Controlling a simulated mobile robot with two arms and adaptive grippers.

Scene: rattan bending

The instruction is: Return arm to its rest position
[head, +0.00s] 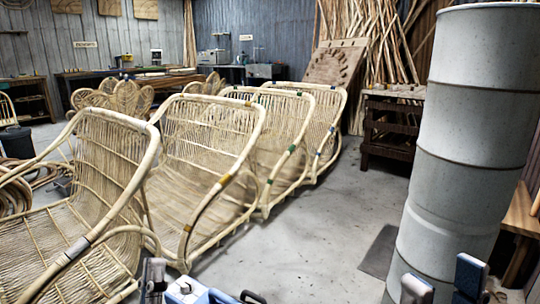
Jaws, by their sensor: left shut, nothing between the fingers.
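My left gripper (153,277) shows at the bottom edge, left of centre, as dark grey finger parts beside a blue and white part of my arm. It is shut and empty, in front of the lower frame of the nearest rattan chairs. I cannot tell whether it touches them. At the bottom right, blue and white parts of my right arm show in front of the grey drum. The right fingers cannot be made out clearly.
A row of rattan chair frames (207,150) fills the left and middle. A tall grey metal drum (465,130) stands close on the right. The concrete floor (330,225) between them is mostly clear, with a dark mat (380,252). A wooden stand (390,130) is behind.

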